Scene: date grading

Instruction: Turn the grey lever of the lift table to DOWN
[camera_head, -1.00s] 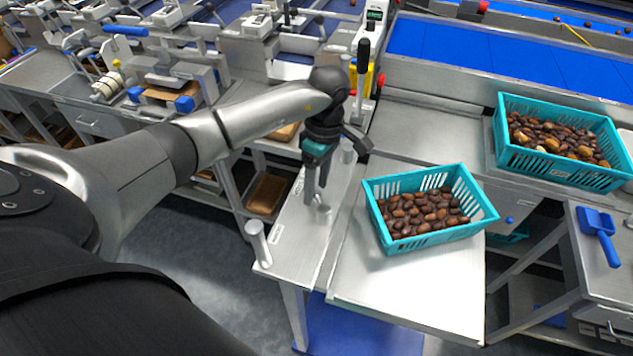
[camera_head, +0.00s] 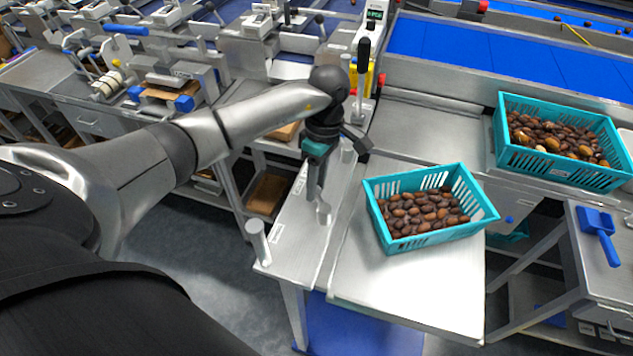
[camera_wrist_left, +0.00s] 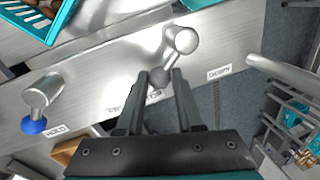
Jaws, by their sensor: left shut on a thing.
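The grey lever (camera_head: 324,213) of the lift table is on the narrow metal panel left of the crate of dates. In the left wrist view the lever (camera_wrist_left: 180,42) is a short metal bar with a rounded end, between and just beyond my fingertips. A DOWN label (camera_wrist_left: 220,72) is to its right there; another label near the fingers is partly hidden. My left gripper (camera_head: 314,196) points down at the lever, and in the wrist view its fingers (camera_wrist_left: 163,75) are shut on it. The lever's lower part is partly hidden by the fingers. My right gripper is not in view.
A teal crate of dates (camera_head: 380,220) stands on the metal top (camera_head: 400,290) just right of my left gripper. A metal post (camera_head: 257,243) stands at the panel's near end. A blue-knobbed lever (camera_wrist_left: 40,100) sits by a HOLD label. Another crate (camera_head: 560,170) is farther right.

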